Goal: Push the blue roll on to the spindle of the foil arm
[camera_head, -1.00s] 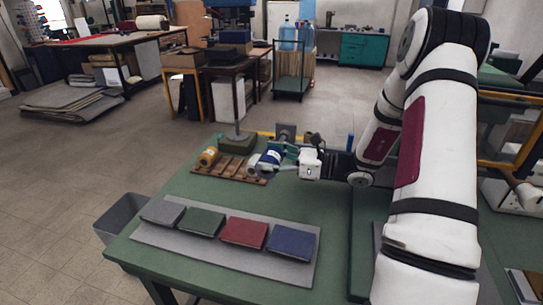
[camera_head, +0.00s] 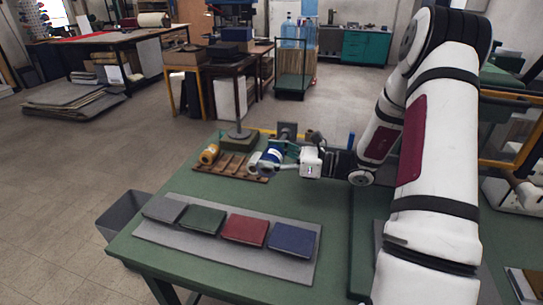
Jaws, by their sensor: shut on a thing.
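The blue roll (camera_head: 269,161), with pale parts at its end, is at the right end of a wooden rack. My gripper (camera_head: 279,158) reaches in from the right and is shut on the blue roll. The roll lies roughly level, at or just above the rack; I cannot tell whether it touches. A dark grey block (camera_head: 287,130) on a yellow bar stands just behind and may belong to the foil arm. The spindle cannot be made out, and the gripper and roll cover part of that area.
The slatted wooden rack (camera_head: 233,167) holds an orange roll (camera_head: 209,154) at its left. A post on a green base (camera_head: 238,141) stands behind it. In front, a grey mat (camera_head: 270,265) bears grey, green, red and blue books. A grey bin (camera_head: 122,212) stands left of the table.

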